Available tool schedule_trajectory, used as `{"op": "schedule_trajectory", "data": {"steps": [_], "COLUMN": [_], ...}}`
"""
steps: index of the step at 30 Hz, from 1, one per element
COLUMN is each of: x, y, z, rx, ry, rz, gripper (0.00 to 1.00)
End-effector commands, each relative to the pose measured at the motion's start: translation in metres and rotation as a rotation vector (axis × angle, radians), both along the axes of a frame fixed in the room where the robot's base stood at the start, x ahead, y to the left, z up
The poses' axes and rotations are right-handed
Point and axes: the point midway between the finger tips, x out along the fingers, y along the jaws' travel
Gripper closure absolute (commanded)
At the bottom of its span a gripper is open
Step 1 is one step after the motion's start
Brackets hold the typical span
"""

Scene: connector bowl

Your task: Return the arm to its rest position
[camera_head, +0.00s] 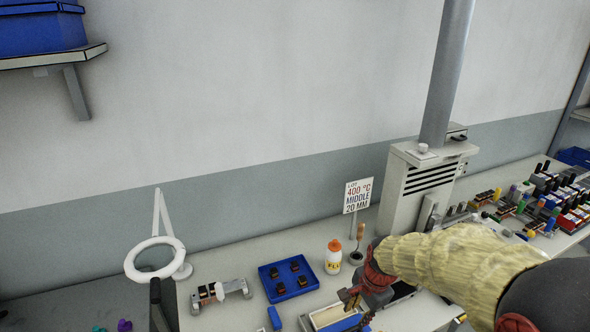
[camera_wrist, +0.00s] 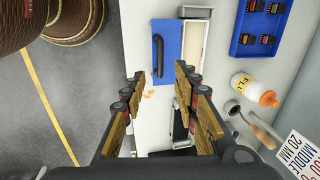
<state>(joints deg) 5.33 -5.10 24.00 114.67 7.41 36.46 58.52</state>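My arm, in a yellowish sleeve, reaches in from the right in the head view. My gripper (camera_head: 352,298) is above the front of the bench. In the wrist view my gripper (camera_wrist: 160,78) has its two fingers apart with a clear gap and nothing between them. Below and beyond the fingertips lie the white work surface and a blue pad (camera_wrist: 181,70) with a black handle-like piece on it. No rest position is marked in either view.
A blue tray (camera_head: 265,279) with several dark parts, a white bottle with orange cap (camera_head: 333,257), a sign (camera_head: 357,195) and a grey fume unit (camera_head: 410,190) stand near my arm. A ring lamp (camera_head: 133,268) is at left. Crowded connectors (camera_head: 560,195) fill the right end.

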Motion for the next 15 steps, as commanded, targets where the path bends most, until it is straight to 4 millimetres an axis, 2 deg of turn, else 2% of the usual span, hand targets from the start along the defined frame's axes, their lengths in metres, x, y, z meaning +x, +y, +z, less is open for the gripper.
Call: {"op": "schedule_trajectory", "data": {"steps": [3, 6, 8, 11, 15], "x": [-0.008, -0.028, -0.041, -0.063, -0.095], "y": [0.001, 0.001, 0.002, 0.003, 0.006], "z": [-0.003, -0.01, -0.007, 0.007, 0.035], "rx": [-0.02, -0.037, -0.05, -0.076, -0.127], "ry": [0.018, 0.059, 0.071, 0.072, 0.045], "rz": [0.123, 0.271, 0.364, 0.522, 0.748], "gripper": [0.7, 0.7, 0.7, 0.7, 0.7]}}
